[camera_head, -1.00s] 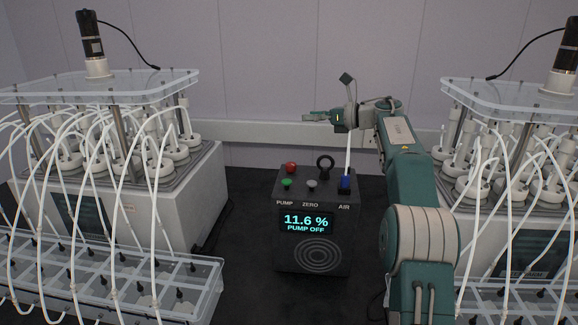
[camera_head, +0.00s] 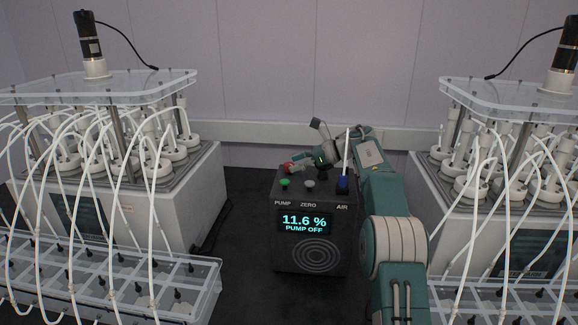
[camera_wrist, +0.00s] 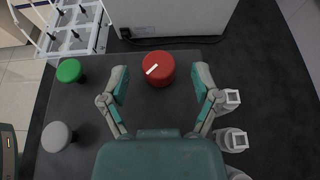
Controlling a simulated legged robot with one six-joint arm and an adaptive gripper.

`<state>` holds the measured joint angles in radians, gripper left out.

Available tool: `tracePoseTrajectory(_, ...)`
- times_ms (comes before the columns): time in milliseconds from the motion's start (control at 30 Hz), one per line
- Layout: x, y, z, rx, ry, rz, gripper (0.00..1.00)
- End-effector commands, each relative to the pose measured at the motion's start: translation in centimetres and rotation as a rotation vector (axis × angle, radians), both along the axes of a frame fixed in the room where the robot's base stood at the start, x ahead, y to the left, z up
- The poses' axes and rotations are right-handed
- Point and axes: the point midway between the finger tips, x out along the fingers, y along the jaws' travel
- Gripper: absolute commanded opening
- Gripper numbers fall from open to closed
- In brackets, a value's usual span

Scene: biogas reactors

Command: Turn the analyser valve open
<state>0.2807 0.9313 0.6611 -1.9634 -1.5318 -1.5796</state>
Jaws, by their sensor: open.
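The analyser (camera_head: 314,225) is a dark box between two reactor units; its screen reads 11.6 % and PUMP OFF. A round red knob (camera_wrist: 159,68) with a short slanted white line is on its top; in the head view the red knob (camera_head: 288,167) is partly covered by my gripper. A blue part (camera_head: 342,184) with a white tube stands above AIR. I cannot tell for sure which is the valve. My gripper (camera_wrist: 160,72) is open, pointing down, with one finger on each side of the red knob and visible gaps; it holds nothing.
A green button (camera_wrist: 69,71) and a grey button (camera_wrist: 56,137) are left of my fingers in the wrist view. White square-topped fittings (camera_wrist: 231,99) lie close to the right finger. Reactor units with looping tubes stand left (camera_head: 120,195) and right (camera_head: 510,205).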

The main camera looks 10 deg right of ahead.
Motion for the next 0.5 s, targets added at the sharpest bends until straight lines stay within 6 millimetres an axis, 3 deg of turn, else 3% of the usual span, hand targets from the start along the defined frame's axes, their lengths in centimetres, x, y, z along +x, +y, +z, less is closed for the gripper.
tracePoseTrajectory(167, 0.5, 1.6, -0.7, 0.000, 0.001, 0.000, 0.80)
tracePoseTrajectory(467, 0.6, 1.8, -0.8, 0.001, 0.000, -0.001, 0.80)
tracePoseTrajectory(500, 0.6, 1.8, -0.8, 0.001, 0.000, -0.001, 0.67)
